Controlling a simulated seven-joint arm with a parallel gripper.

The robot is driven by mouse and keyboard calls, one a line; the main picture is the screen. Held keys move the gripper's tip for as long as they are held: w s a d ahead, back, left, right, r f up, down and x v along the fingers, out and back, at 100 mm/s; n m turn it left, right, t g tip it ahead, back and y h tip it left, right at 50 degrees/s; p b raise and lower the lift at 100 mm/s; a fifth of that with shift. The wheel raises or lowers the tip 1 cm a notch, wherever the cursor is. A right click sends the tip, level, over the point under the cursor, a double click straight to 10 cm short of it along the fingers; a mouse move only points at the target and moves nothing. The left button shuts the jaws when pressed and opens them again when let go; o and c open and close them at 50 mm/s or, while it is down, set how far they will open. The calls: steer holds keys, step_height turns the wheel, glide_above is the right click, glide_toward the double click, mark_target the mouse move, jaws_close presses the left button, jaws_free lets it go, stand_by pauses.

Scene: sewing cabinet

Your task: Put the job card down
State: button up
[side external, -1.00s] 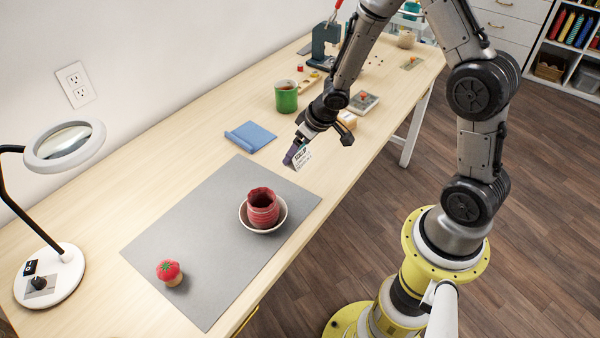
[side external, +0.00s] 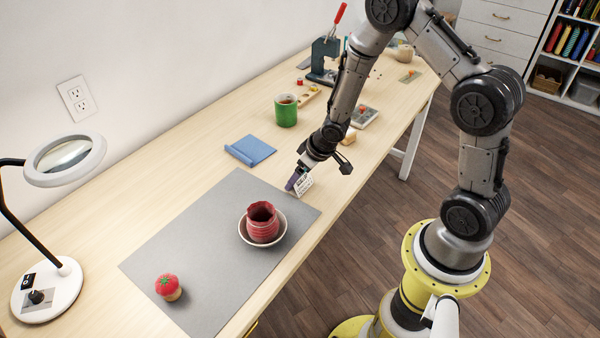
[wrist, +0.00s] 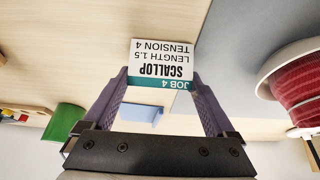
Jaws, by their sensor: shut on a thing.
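The job card (side external: 304,184) is a small white card with a green band. In the wrist view the job card (wrist: 162,63) shows upside-down print reading "JOB 4, SCALLOP, LENGTH 1.5, TENSION 4". My gripper (side external: 297,182) is shut on the card, with the purple fingers at its sides in the wrist view (wrist: 165,85). The card is tilted, low over the table near the far right corner of the grey mat (side external: 190,232). I cannot tell whether its lower edge touches the surface.
A tomato pincushion (side external: 168,286) is near the mat's front.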

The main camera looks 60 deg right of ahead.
steer(key=shift+f, duration=0.1)
steer(key=o, duration=1)
steer(key=shift+c, duration=0.2)
steer(key=s+r+h, duration=0.1)
steer(key=s+r, duration=0.4)
steer(key=r, duration=0.6)
steer(key=s+r+h, duration=0.1)
steer(key=s+r, duration=0.3)
steer(key=r, duration=0.7)
steer(key=s+a+r+y, duration=0.1)
steer(key=s+a+r, duration=0.2)
steer(key=s, duration=0.4)
steer(key=s+a+r+y, duration=0.1)
steer(key=s+a+r, duration=0.2)
steer(key=s, duration=0.5)
steer(key=shift+a+r+t, duration=0.15)
steer(key=shift+a+t, duration=0.15)
steer(key=shift+a, duration=0.2)
